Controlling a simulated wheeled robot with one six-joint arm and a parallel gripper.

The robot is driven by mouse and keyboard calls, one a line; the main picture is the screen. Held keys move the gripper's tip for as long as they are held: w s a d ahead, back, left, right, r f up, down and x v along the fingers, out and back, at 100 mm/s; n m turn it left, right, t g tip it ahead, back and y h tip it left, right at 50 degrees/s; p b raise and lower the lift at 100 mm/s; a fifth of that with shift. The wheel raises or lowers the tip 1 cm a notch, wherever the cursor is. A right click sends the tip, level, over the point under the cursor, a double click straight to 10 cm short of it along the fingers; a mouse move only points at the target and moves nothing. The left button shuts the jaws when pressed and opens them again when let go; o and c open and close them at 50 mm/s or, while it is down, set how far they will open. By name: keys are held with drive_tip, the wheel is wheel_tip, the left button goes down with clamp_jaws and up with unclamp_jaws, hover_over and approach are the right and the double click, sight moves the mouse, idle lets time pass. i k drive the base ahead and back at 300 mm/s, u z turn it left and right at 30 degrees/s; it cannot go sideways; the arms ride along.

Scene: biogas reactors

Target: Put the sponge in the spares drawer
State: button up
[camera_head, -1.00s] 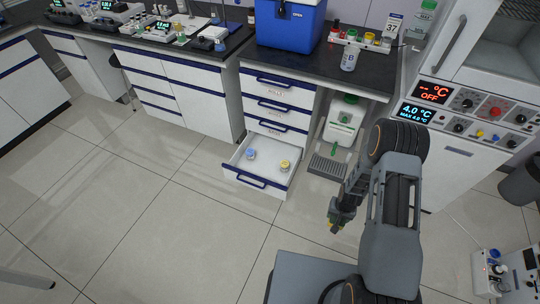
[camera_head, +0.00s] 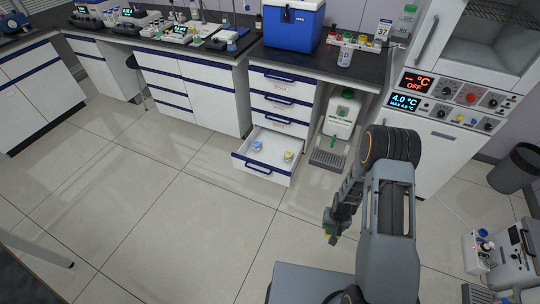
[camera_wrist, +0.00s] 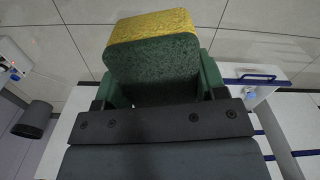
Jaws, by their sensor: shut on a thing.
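A sponge (camera_wrist: 150,45), green with a yellow layer, is held in my gripper (camera_wrist: 155,80), which is shut on it. In the head view my gripper (camera_head: 331,230) hangs over bare floor, in front of and right of the drawer cabinet, with the sponge small and partly hidden there. An open bottom drawer (camera_head: 262,170), white with a blue handle, juts from the cabinet. It holds a blue-topped item (camera_head: 257,146) and a yellow-topped item (camera_head: 288,156), with free floor around them. I cannot read its label. The drawer also shows at right in the wrist view (camera_wrist: 258,90).
Closed drawers (camera_head: 281,102) sit above the open one. A blue cool box (camera_head: 292,25) and a bottle (camera_head: 344,57) stand on the counter. A white jerrycan (camera_head: 340,115) is under it. An appliance (camera_head: 450,150) stands at right. The floor before the drawer is clear.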

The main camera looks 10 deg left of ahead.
sight(271, 158)
drive_tip(key=u, duration=0.7)
drive_tip(key=i, duration=0.55)
drive_tip(key=u, duration=1.1)
drive_tip(key=i, duration=1.55)
drive_tip(key=z, duration=0.9)
drive_tip(key=i, duration=0.5)
drive_tip(key=z, duration=0.45)
